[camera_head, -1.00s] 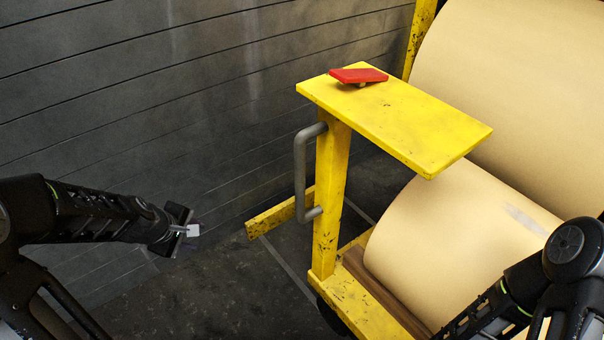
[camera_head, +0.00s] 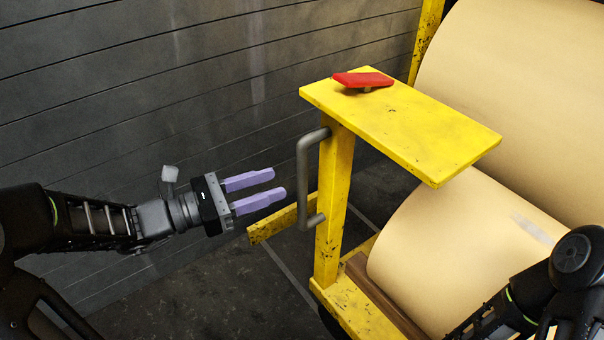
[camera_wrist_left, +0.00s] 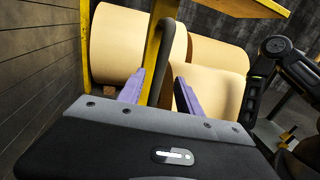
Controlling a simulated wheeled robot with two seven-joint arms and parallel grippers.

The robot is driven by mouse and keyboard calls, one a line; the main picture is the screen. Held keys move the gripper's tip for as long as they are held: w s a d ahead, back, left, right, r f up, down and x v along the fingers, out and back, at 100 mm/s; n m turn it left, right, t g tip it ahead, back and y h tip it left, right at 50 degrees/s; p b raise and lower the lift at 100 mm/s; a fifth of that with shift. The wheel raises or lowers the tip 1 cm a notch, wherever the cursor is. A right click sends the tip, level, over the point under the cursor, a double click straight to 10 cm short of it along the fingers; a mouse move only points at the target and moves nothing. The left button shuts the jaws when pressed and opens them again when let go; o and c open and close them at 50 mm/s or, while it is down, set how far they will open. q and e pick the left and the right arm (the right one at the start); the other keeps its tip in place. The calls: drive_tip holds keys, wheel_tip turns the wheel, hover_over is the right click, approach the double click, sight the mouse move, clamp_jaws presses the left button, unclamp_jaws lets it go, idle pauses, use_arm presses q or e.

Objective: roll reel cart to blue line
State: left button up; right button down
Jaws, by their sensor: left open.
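The yellow reel cart (camera_head: 333,210) stands right of centre in the head view, with a flat yellow top and a grey bar handle (camera_head: 302,180) on its left post. A large tan paper reel (camera_head: 455,245) sits low on the cart. My left gripper (camera_head: 280,183) is open and empty, its two purple fingers pointing right at the handle, a short gap away. In the left wrist view the handle (camera_wrist_left: 162,65) stands ahead, between the lines of the two fingers. My right arm shows at the lower right, its gripper out of frame. I see no blue line.
A red pedal-like piece (camera_head: 363,79) lies on the cart's top. Another large tan roll (camera_head: 530,90) stands behind. A dark grey slatted wall (camera_head: 130,90) runs along the left and back. Dark floor (camera_head: 220,290) is clear left of the cart.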

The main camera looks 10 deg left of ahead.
sight(302, 175)
use_arm(q)
drive_tip(key=b+x, duration=0.2)
drive_tip(key=x, duration=0.5)
drive_tip(key=shift+w+d, duration=0.2)
drive_tip(key=shift+d, duration=0.05)
clamp_jaws()
idle(1.1)
